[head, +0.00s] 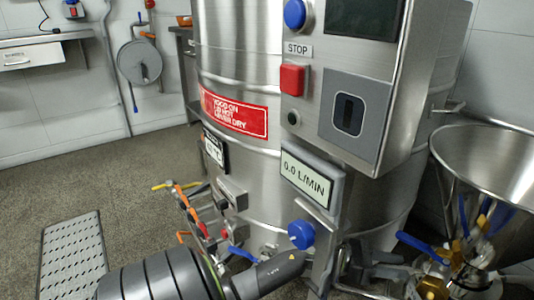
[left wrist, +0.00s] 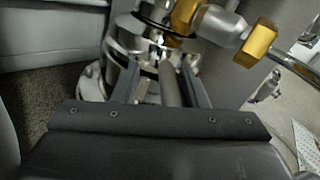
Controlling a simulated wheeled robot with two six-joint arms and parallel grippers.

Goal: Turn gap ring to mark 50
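My left gripper (head: 392,263) reaches in low behind the bracket under the flow display, close to brass fittings. In the left wrist view its two dark fingers (left wrist: 160,72) are spread apart, with a grey rod (left wrist: 169,85) between them. I cannot tell whether they touch the rod. Just beyond the fingertips is a round steel assembly (left wrist: 124,42) with a dark ring at its top; it may carry the gap ring. No scale or mark can be read. My right gripper is not in view.
The steel tank and control box with a red stop button (head: 292,80) stand above my left arm. A flow display (head: 306,181) reads 0.0 L/MIN. A steel hopper (head: 490,160) stands at right, above brass fittings (head: 432,288) and a blue lever (head: 422,247). Floor at left is clear around a grate (head: 73,255).

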